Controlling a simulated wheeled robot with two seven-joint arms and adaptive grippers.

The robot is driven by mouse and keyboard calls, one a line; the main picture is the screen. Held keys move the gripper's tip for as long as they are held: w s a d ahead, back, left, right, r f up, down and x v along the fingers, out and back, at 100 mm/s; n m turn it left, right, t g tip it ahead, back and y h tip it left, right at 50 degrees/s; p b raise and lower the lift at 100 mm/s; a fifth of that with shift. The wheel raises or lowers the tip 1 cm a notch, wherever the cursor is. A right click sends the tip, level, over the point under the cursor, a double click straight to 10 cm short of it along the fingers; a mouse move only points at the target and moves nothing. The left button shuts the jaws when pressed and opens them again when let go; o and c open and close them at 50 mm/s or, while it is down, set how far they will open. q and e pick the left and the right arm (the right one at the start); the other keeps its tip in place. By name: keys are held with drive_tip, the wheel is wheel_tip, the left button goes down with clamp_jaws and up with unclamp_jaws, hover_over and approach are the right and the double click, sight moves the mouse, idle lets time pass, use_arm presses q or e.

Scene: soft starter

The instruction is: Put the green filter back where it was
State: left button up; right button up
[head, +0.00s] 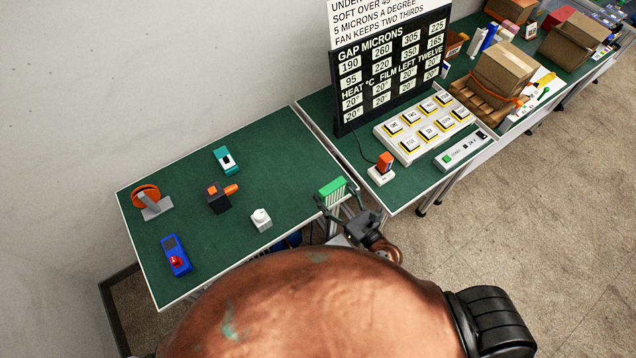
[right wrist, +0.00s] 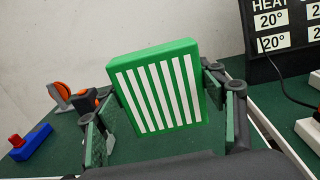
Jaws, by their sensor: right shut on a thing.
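The green filter (head: 332,190) has white vertical stripes on its face. My right gripper (head: 338,201) is shut on it at the right edge of the left green table (head: 285,150). In the right wrist view, the filter (right wrist: 158,90) is slightly tilted between the two fingers of the gripper (right wrist: 160,110). I cannot tell whether its lower edge touches the table. My left gripper is not in view.
An orange tape dispenser (head: 146,200), a blue box with a red button (head: 175,255), a dark block with an orange part (head: 218,198), a teal object (head: 226,160) and a white knobbed block (head: 261,220) stand on the left table. A white key panel (head: 425,120) and an orange switch (head: 384,165) are to the right.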

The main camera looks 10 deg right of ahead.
drive_tip(key=shift+s+a+f+h+p, duration=0.3)
drive_tip(key=shift+s+a+f+p, duration=0.2)
drive_tip(key=shift+p, duration=0.15)
drive_tip(key=shift+w+f+m, duration=0.1)
drive_tip(key=shift+f+m, duration=0.2)
drive_tip(key=w+f+b, duration=0.3)
drive_tip(key=w+f, duration=0.1)
drive_tip(key=w+a+f+b, duration=0.1)
drive_tip(key=w+f+b, duration=0.3)
drive_tip(key=w, duration=0.1)
drive_tip(key=w+f+b, duration=0.4)
drive_tip(key=shift+w+a+f, duration=0.2)
drive_tip(key=shift+w+f, duration=0.05)
drive_tip(key=shift+w, duration=0.05)
drive_tip(key=shift+f+b, duration=0.4)
drive_tip(key=shift+b, duration=0.05)
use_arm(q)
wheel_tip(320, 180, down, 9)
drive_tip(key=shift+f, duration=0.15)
use_arm(e)
drive_tip(key=shift+r, duration=0.1)
